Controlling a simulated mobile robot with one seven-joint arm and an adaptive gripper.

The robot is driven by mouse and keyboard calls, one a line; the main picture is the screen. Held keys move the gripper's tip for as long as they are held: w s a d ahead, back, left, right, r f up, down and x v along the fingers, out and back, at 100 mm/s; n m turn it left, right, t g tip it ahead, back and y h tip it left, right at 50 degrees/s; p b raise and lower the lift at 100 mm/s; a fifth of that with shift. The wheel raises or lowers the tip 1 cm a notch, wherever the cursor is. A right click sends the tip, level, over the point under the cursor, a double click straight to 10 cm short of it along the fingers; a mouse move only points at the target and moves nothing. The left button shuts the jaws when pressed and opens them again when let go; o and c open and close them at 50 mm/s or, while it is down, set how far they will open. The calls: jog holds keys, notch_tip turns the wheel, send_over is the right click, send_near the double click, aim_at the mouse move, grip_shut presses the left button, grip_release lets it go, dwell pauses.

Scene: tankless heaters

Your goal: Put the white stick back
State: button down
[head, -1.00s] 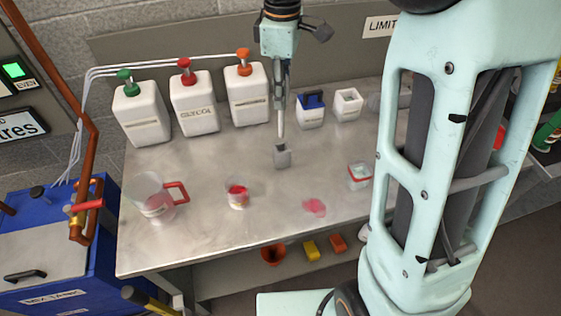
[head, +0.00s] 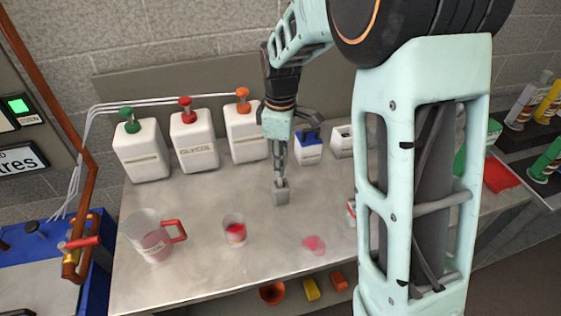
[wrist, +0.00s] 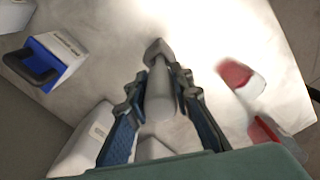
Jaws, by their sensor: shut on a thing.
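My gripper (head: 280,160) is shut on the white stick, gripping its upper part above the steel table. The stick (wrist: 160,90) looks pale grey-white and ends in a wider blocky tip (head: 281,192). It points down, close to upright in the head view. I cannot tell whether the tip touches the table. In the wrist view my gripper (wrist: 157,95) has its fingers on both sides of the stick. A small white open container (head: 343,146) stands at the back, right of my gripper, beside a white one with a blue top (head: 309,148).
White jugs with green, red and orange caps line the back, including the glycol jug (head: 194,145). A red-handled measuring jug (head: 148,243), a cup with red contents (head: 234,236) and a pink spill (head: 314,244) are on the table (head: 200,275). My arm hides the right side.

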jog(key=shift+f, duration=0.1)
jog(key=shift+f, duration=0.15)
jog(key=c, duration=1.7)
grip_release()
notch_tip(320, 180, up, 13)
jog(key=shift+f, duration=0.2)
